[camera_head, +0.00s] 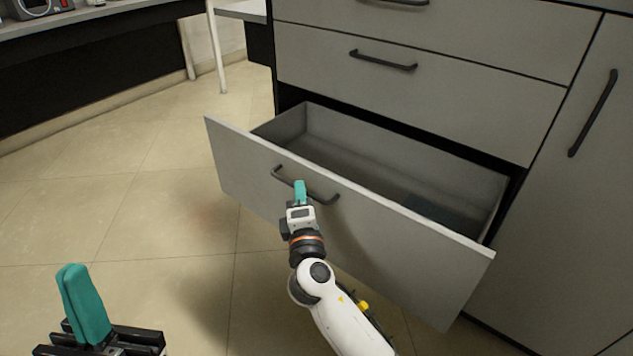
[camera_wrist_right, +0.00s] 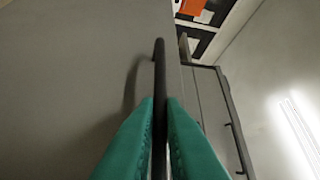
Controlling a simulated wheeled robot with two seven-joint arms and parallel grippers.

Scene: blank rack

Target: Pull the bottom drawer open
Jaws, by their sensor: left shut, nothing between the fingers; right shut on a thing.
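The bottom drawer (camera_head: 345,215) of the grey cabinet stands well out from the cabinet front, and its empty-looking inside is visible. Its dark bar handle (camera_head: 322,196) is on the front panel. My right gripper (camera_head: 300,190) is at this handle, with its teal fingers shut on the bar. In the right wrist view the handle (camera_wrist_right: 159,75) runs between the two teal fingertips (camera_wrist_right: 160,110). My left gripper (camera_head: 82,300) is shut and empty at the lower left, away from the drawer, over the floor.
The drawer above (camera_head: 400,95) is closed. A cabinet door (camera_head: 570,190) with a vertical handle is closed at the right. Open tiled floor (camera_head: 140,210) lies left of the drawer. A bench (camera_head: 90,75) stands at the back left.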

